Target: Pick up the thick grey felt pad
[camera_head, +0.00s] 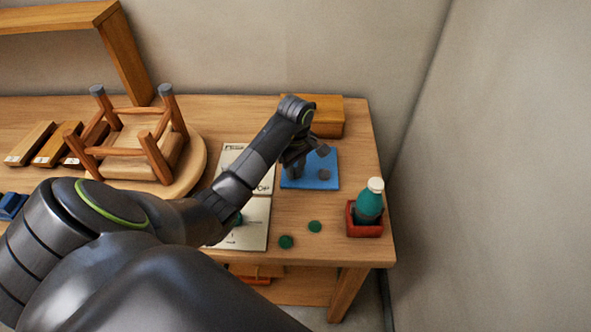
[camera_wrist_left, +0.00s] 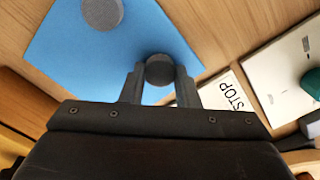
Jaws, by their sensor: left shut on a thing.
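My left gripper (camera_head: 308,161) is over the blue mat (camera_head: 320,182) on the right part of the bench. In the left wrist view its two fingers (camera_wrist_left: 160,88) are shut on a round grey felt pad (camera_wrist_left: 159,69). The blue mat (camera_wrist_left: 75,60) is behind and below this pad. A second round grey pad (camera_wrist_left: 102,13) lies on the mat, apart from the fingers; it also shows in the head view (camera_head: 323,174). The held pad is hard to make out in the head view. Its height above the mat is unclear. My right gripper is not in view.
An upturned wooden stool (camera_head: 150,145) stands on a round board (camera_head: 195,165) at left. An open booklet (camera_head: 256,212) lies under my left arm. Green discs (camera_head: 286,242) lie in front. A green bottle (camera_head: 369,205) stands in a red tray (camera_head: 365,230). A wooden box (camera_head: 328,115) sits behind.

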